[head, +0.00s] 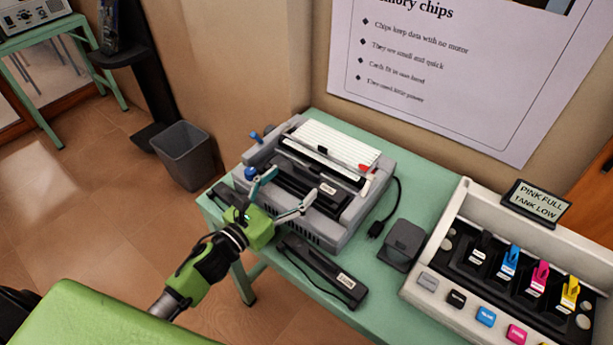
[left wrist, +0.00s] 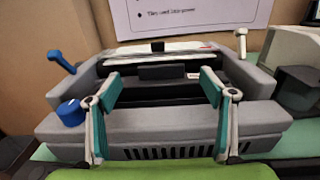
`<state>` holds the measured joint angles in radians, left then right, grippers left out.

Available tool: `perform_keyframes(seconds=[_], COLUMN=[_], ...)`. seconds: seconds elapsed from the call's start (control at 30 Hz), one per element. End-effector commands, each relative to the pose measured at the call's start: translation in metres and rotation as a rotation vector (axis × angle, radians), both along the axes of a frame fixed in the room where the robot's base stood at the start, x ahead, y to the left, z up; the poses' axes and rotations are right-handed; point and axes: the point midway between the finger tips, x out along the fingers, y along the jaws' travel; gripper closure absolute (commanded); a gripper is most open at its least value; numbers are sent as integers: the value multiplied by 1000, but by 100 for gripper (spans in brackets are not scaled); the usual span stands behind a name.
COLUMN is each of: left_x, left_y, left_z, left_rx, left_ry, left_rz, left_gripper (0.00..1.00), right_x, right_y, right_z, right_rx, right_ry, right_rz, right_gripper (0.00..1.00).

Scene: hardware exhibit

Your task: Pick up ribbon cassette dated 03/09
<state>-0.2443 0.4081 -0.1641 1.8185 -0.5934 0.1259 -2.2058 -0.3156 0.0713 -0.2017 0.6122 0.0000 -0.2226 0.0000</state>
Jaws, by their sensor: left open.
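A dot-matrix printer (head: 335,215) stands on the green table with its top open. A black ribbon cassette (head: 296,184) with a small white label sits inside it; it shows in the left wrist view too (left wrist: 165,91). A second black cassette (head: 318,270) with a white label and a thin cord lies on the table in front of the printer. The dates on both labels are too small to read. My left gripper (head: 293,186) is open and empty at the printer's front, its fingers spread before the seated cassette. My right gripper is out of view.
A dark object (head: 226,194) lies at the table's left end, partly hidden by my gripper. A grey adapter (head: 403,245) and a white ink-tank display (head: 420,295) stand to the right. A blue lever (left wrist: 61,62) and blue knob (left wrist: 71,113) stick out at the printer's left.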

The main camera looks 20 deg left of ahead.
Motion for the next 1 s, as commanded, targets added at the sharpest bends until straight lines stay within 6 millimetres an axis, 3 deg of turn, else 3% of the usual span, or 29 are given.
perform_keyframes(seconds=[0.3,0.53,0.83,1.0], left_x=[26,54,58,58], left_y=[-10,-21,-23,-22], left_z=[2,-2,-4,-4], left_rx=[-3,-4,-2,-2], left_ry=[0,1,1,1], left_rz=[0,0,-1,-1], left_gripper=[25,25,25,69], right_x=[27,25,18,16], right_y=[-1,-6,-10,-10], right_z=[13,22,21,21], right_rx=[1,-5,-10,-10], right_ry=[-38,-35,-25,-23], right_rz=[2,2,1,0], right_gripper=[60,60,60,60])
